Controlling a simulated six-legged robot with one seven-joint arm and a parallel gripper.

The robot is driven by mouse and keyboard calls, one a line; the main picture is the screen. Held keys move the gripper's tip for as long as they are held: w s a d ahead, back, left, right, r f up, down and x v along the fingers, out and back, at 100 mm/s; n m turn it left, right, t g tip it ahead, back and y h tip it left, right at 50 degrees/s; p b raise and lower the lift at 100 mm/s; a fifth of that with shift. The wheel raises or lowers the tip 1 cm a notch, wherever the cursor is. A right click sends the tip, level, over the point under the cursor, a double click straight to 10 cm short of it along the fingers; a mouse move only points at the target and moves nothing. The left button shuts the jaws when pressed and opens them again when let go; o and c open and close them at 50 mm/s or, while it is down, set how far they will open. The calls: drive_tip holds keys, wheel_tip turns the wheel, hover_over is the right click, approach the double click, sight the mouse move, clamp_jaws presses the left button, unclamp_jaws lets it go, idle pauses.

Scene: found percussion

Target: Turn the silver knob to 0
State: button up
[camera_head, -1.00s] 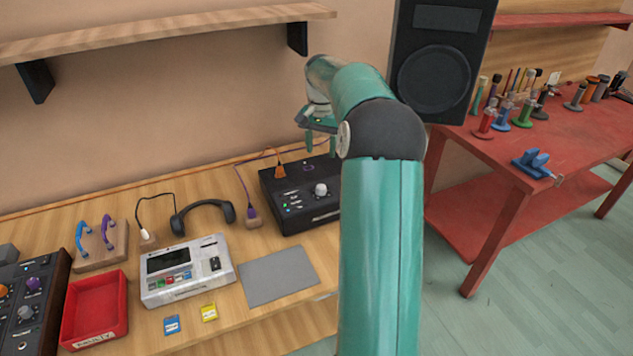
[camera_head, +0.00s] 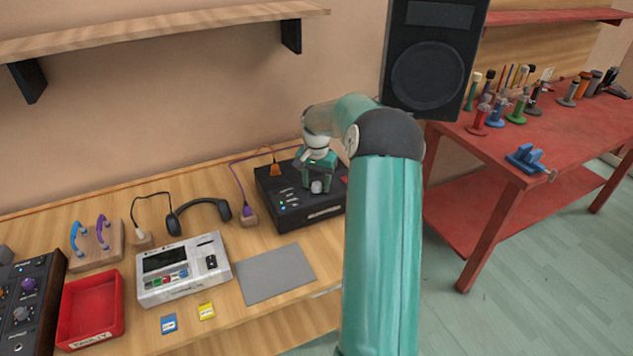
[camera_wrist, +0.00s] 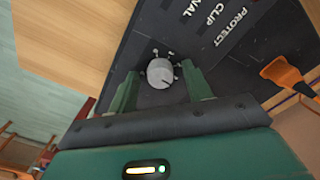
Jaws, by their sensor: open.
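The silver knob (camera_wrist: 160,73) sits on the top face of a black box (camera_head: 271,205), at the back of the wooden bench. In the head view the knob (camera_head: 317,187) shows just below my gripper (camera_head: 318,181). In the wrist view my gripper (camera_wrist: 162,88) is open, with one green finger on each side of the knob. I cannot tell whether the fingers touch it. A dark mark shows on the knob's face. No number is readable beside it; printed words PROTECT and CLIP lie to its upper right.
An orange plug (camera_head: 275,170) and a purple plug (camera_head: 248,215) with cables are near the box. A grey mat (camera_head: 275,274), a white device (camera_head: 183,270), headphones (camera_head: 202,206) and a red tray (camera_head: 90,309) lie to the left. A speaker (camera_head: 432,62) stands behind my arm.

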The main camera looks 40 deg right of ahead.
drive_tip(key=c, duration=1)
drive_tip(key=shift+n, duration=0.3)
